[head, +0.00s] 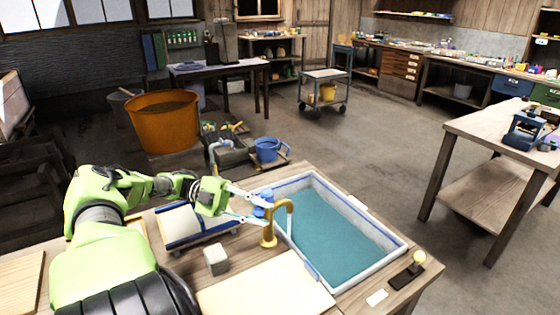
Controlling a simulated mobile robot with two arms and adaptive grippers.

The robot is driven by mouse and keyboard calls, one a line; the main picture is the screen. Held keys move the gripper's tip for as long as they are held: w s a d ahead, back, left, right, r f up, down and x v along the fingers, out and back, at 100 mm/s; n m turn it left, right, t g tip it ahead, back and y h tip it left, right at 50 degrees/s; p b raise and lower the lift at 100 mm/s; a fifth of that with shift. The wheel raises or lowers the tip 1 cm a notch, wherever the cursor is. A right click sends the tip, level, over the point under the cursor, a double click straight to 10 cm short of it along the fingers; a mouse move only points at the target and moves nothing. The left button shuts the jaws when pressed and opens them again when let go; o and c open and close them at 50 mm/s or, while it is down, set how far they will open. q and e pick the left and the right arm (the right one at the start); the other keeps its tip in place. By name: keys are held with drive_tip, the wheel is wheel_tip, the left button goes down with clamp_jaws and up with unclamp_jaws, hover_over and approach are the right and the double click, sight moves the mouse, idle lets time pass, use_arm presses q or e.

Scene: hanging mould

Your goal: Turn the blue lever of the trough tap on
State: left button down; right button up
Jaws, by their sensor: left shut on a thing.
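The brass trough tap (269,236) stands at the left edge of the trough, its curved spout reaching over the basin. The blue lever (259,211) is on the tap's left side, near its top. My left gripper (264,208) comes in from the left, with its two thin fingers closed around the lever, which they partly hide. The trough (385,255) is a pale rectangular basin with teal inside. A pale streak shows below the spout; I cannot tell whether it is running water. My right gripper is out of view.
A pale board (265,288) lies in front. A blue watering can (267,150) stands behind.

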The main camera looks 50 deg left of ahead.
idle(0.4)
use_arm(q)
drive_tip(key=c, duration=1.8)
unclamp_jaws()
drive_tip(key=shift+a, duration=0.1)
wheel_tip(320, 180, up, 9)
drive_tip(key=shift+f, duration=0.1)
drive_tip(key=shift+r, duration=0.55)
